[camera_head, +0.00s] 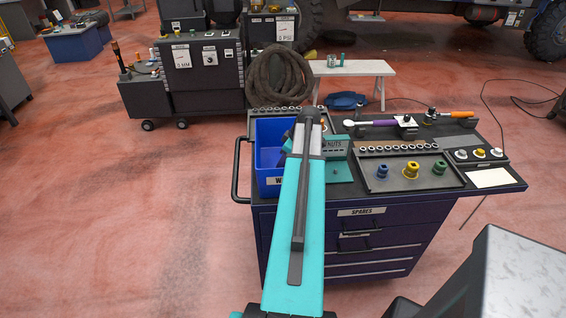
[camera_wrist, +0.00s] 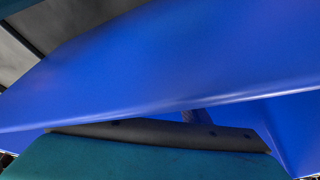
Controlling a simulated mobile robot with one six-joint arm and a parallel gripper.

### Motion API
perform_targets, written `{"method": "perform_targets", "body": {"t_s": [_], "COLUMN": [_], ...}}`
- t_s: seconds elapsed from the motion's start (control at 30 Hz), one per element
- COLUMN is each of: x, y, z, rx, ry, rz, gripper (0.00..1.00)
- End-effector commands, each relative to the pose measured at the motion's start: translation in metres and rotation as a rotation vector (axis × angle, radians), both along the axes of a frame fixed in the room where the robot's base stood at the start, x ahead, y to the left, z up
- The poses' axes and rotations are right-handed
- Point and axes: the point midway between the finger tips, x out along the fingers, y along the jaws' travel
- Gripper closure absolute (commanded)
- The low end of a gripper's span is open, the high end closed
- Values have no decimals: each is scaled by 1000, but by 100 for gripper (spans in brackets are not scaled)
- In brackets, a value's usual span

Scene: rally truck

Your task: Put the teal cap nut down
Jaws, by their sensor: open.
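I cannot make out the teal cap nut in either view. My teal arm reaches forward over the cart, and its end is at the blue bin (camera_head: 268,150) at the cart's left. In the wrist view the bin's smooth blue wall (camera_wrist: 170,70) fills most of the picture, very close. A dark edge of my gripper (camera_wrist: 160,133) and a teal part show along the bottom, against the blue. My gripper is open, with nothing seen in it. Most of the bin's inside and the fingertips are hidden in the head view by my arm.
A teal box marked NUTS (camera_head: 337,166) stands right of the bin. A dark tray (camera_head: 400,183) holds blue, yellow and green pieces, with a row of sockets behind. A purple-handled tool (camera_head: 380,123) lies farther back. A coiled hose (camera_head: 278,75) is behind the cart.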

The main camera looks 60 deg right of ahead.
Motion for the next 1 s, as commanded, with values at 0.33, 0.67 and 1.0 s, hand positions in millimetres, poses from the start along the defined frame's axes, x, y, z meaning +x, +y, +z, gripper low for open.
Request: {"method": "perform_targets", "body": {"t_s": [0.33, 0.67, 1.0], "x": [-2, -15, -29], "y": [-1, -2, -4], "z": [7, 36, 71], "rx": [-1, -1, -1], "ry": [0, -1, -1], "rz": [0, -2, -2], "gripper": [58, 58, 58]}}
